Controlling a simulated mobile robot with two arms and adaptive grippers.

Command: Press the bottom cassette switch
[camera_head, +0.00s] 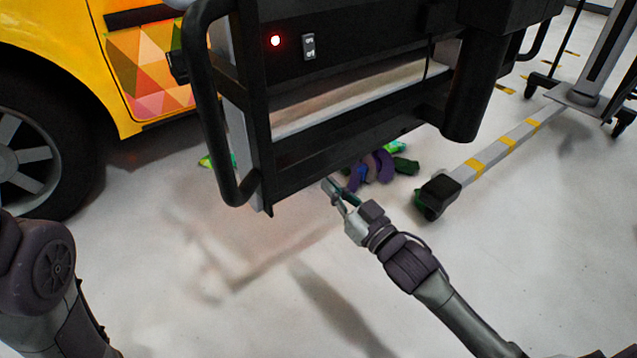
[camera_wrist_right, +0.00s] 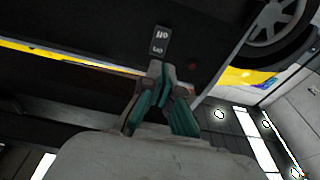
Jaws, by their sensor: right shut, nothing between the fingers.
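A small rocker switch (camera_head: 308,46) with light markings sits on the black front panel (camera_head: 350,40) of the cart, right of a glowing red light (camera_head: 275,41). My right gripper (camera_head: 330,186) is below the panel, near the cart's lower bar, shut and empty. The gap between fingertips and panel is hard to judge. Part of my left arm is at the lower left; its gripper is out of view.
A black curved handle (camera_head: 208,110) stands at the cart's left side. A yellow car (camera_head: 75,45) is at the left, and a wheeled stand's leg (camera_head: 500,145) lies at the right. Purple and green items (camera_head: 372,168) are under the cart. The floor in front is clear.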

